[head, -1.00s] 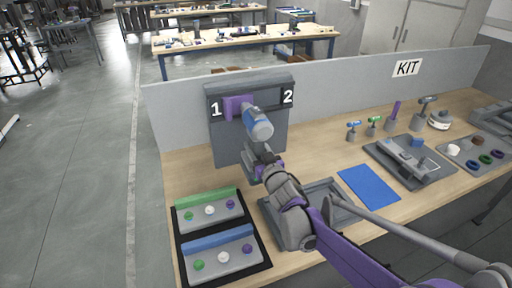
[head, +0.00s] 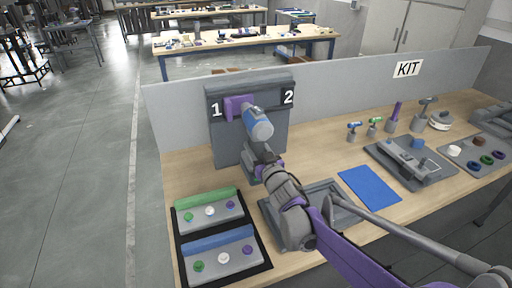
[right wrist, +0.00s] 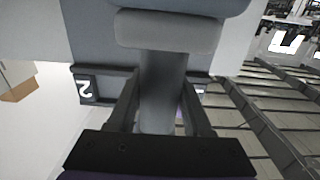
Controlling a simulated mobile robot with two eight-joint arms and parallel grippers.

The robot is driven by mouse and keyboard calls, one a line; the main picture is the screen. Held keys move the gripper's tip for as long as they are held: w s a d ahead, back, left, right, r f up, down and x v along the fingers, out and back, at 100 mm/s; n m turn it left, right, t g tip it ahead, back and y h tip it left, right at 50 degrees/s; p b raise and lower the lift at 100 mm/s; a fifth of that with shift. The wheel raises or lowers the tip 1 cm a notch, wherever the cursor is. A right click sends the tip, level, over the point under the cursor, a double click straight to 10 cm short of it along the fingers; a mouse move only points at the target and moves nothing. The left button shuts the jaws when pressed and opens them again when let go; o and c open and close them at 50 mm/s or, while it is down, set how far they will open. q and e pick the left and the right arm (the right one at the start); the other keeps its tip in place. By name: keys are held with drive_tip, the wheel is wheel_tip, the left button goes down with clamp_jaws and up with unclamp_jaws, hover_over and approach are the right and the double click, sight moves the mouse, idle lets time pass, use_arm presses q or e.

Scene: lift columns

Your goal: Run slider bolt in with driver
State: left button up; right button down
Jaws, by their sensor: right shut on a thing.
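A grey upright panel (head: 270,138) stands at the back of the bench, with a rail marked 1 on the left and 2 on the right. A purple slider (head: 233,107) sits on the rail beside the 1. My right gripper (head: 260,158) is shut on the grey handle of a blue and grey driver (head: 258,124). The driver's nose points at the slider; its contact with the bolt is hidden. In the right wrist view the fingers (right wrist: 162,92) flank the driver's handle (right wrist: 162,75). The bolt cannot be made out. My left gripper is out of view.
Green and blue trays (head: 222,254) with coloured pieces lie at front left. A grey frame (head: 330,190), a blue mat (head: 369,187), a grey fixture (head: 405,158) and small drivers (head: 354,131) stand to the right. A low grey wall (head: 345,93) backs the bench.

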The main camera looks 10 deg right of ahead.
drive_tip(key=shift+w+r+b, duration=0.1)
drive_tip(key=shift+w+b, duration=0.3)
drive_tip(key=shift+b, duration=0.05)
idle(1.6)
drive_tip(key=shift+s, duration=0.15)
drive_tip(key=shift+s, duration=0.2)
drive_tip(key=shift+s+d+b, duration=0.2)
drive_tip(key=shift+s, duration=0.85)
drive_tip(key=shift+s+d+b, duration=0.15)
drive_tip(key=shift+s+d, duration=0.05)
drive_tip(key=shift+s, duration=0.85)
drive_tip(key=shift+s+d, duration=0.2)
drive_tip(key=shift+s, duration=0.8)
drive_tip(key=shift+s+d, duration=0.2)
drive_tip(key=shift+s, duration=0.75)
